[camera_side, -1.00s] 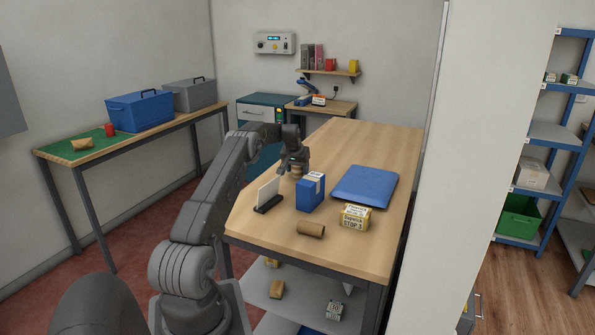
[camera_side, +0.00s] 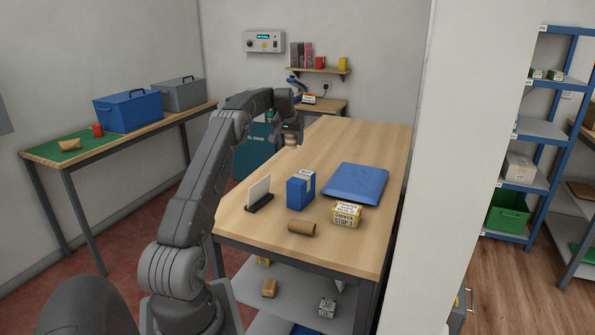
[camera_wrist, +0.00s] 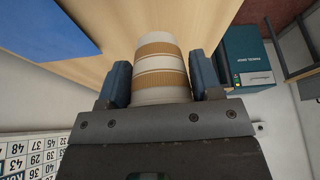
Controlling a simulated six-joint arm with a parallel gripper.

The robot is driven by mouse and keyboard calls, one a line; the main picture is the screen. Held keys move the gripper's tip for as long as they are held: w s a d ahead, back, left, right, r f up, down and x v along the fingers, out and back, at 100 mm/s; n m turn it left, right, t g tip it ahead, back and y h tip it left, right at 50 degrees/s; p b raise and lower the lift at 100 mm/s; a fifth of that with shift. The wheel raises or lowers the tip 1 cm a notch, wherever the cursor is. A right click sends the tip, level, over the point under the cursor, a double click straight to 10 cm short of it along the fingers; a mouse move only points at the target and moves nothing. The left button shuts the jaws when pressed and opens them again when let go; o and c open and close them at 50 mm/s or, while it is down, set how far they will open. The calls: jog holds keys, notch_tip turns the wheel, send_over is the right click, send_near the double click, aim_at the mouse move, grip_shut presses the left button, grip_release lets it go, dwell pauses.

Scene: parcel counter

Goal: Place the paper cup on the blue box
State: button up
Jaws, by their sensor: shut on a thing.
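The paper cup (camera_wrist: 160,65) is white with tan bands. In the wrist view it sits between the two fingers of my gripper (camera_wrist: 163,85), which is shut on it. In the side view my gripper (camera_side: 291,138) holds the cup (camera_side: 291,142) above the far part of the wooden table, behind the blue box. The blue box (camera_side: 297,193) stands upright on the table with a pale label on its top and side. Its top is bare of other objects. The cup is apart from the box.
A blue padded envelope (camera_side: 355,184) lies right of the box. A white card in a black stand (camera_side: 259,202) is at the left. The far table (camera_side: 350,140) is clear.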

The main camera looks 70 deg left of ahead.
jog(key=d+r, duration=0.4)
jog(key=d, duration=0.3)
jog(key=r+m, duration=0.1)
jog(key=r, duration=0.1)
send_over(303, 174)
jog(key=s+d, duration=0.1)
jog(key=f, duration=0.3)
jog(key=shift+d+f, duration=0.2)
jog(key=shift+f, duration=2.4)
jog(key=shift+f, duration=0.1)
jog(key=o, duration=0.9)
